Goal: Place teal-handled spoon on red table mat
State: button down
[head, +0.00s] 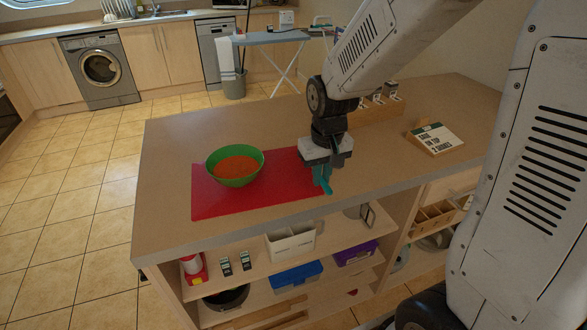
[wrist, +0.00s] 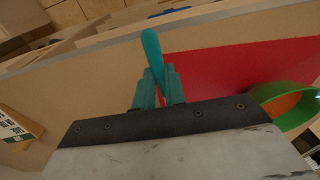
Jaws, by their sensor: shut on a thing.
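My gripper (head: 322,174) is over the right end of the red table mat (head: 222,204) on the counter. It is shut on the teal-handled spoon (head: 327,187), whose handle sticks out below the fingers. In the wrist view the teal handle (wrist: 152,52) stands between the two teal fingers (wrist: 158,88), in front of the mat's edge (wrist: 225,68). The rest of the spoon is hidden by the gripper. I cannot tell whether the spoon touches the mat. A green bowl (head: 238,181) with orange contents sits on the mat's left half.
The counter (head: 165,150) is bare to the left of the mat. A sign block (head: 435,138) stands at the right, and a wooden holder with small boxes (head: 378,106) is behind my gripper. Open shelves below the top hold a white caddy (head: 291,243) and a blue box (head: 296,276).

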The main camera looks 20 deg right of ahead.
send_over(302, 177)
jog(key=shift+s+f, duration=0.1)
jog(key=shift+f, duration=0.7)
notch_tip(302, 177, down, 3)
jog(key=shift+r, duration=0.2)
jog(key=shift+f, duration=0.1)
jog(key=shift+f, duration=0.1)
